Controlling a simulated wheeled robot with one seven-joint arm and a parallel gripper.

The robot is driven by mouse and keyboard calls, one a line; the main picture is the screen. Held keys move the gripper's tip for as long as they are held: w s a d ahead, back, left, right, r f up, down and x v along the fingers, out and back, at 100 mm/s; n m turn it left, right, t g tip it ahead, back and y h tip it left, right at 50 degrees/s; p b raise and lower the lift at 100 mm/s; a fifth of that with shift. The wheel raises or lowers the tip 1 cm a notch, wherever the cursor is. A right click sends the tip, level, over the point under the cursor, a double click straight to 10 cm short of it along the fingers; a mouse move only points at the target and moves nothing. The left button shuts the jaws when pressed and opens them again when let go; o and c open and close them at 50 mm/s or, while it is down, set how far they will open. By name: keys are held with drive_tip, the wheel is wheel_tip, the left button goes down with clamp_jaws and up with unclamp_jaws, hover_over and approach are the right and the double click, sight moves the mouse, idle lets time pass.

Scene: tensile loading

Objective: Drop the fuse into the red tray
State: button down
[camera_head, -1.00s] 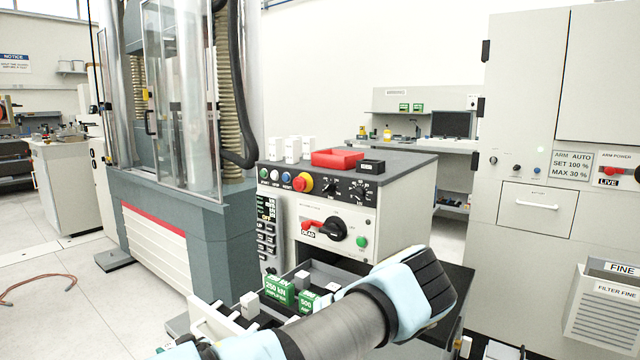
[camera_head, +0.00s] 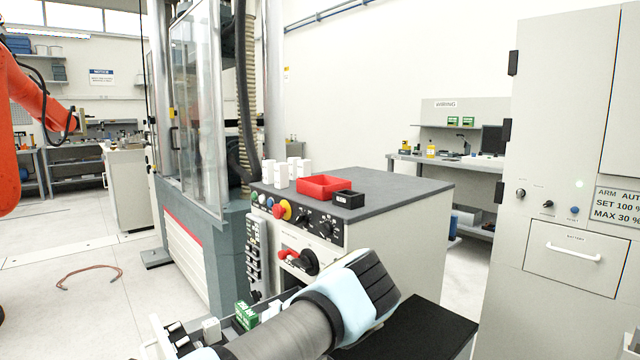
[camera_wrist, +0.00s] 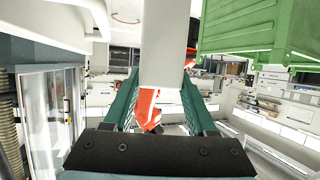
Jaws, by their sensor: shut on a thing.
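The red tray (camera_head: 328,187) lies on the grey top of the control cabinet, and no fuse shows in it. In the wrist view, my gripper (camera_wrist: 158,82) has its two teal fingers on either side of a long white block, the fuse (camera_wrist: 164,45), and is shut on it. The fuse reaches from between the fingers to the top edge of that view. In the head view my arm crosses the lower middle, in front of the cabinet. My fingers and the held fuse cannot be made out there.
A small black box (camera_head: 348,199) sits right of the tray, and several white blocks (camera_head: 281,175) stand to its left. Knobs and a red handle line the cabinet front. A glass-fronted machine (camera_head: 195,130) stands left. A large green box (camera_wrist: 250,30) fills the wrist view's upper right.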

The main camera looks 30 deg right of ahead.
wheel_tip(320, 180, up, 3)
drive_tip(key=shift+s+r+p, duration=0.1)
drive_tip(key=shift+p, duration=0.85)
drive_tip(key=shift+s+a+f, duration=0.1)
drive_tip(key=shift+f, duration=0.55)
drive_tip(key=shift+r, duration=0.15)
